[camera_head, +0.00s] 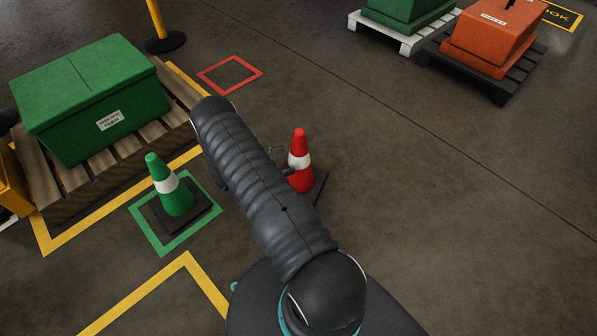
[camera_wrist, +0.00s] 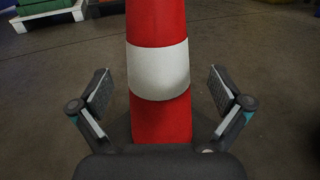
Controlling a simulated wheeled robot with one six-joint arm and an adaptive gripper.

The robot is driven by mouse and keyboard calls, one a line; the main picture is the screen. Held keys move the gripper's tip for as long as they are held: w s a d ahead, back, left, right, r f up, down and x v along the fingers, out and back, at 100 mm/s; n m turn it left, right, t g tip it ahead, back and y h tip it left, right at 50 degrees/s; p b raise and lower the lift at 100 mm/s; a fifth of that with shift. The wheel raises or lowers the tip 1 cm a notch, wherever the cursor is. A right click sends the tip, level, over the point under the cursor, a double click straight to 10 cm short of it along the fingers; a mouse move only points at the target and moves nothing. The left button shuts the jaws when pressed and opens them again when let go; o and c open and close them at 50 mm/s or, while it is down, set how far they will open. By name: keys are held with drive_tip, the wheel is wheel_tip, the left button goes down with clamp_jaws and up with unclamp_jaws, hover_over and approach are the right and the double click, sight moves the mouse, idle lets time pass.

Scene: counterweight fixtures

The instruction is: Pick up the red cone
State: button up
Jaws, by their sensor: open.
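The red cone (camera_head: 300,146) has a white band and a dark square base, and stands upright on the floor beside my arm in the head view. In the wrist view the red cone (camera_wrist: 158,120) fills the middle. My gripper (camera_wrist: 159,92) is open, with one finger on each side of the cone near its white band. A gap shows between each finger pad and the cone. In the head view my arm hides most of the gripper and part of the cone's base.
A green cone (camera_head: 175,192) stands inside a green floor square (camera_head: 140,234). An empty red square (camera_head: 230,87) is marked on the floor behind. A wooden pallet (camera_head: 82,190) bears a green box (camera_head: 90,95). A dark pallet (camera_head: 505,86) bears an orange weight (camera_head: 490,40). Floor at right is clear.

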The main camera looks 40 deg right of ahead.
sight(299, 155)
drive_tip(key=x, duration=0.5)
drive_tip(key=shift+w, duration=0.1)
drive_tip(key=c, duration=1.8)
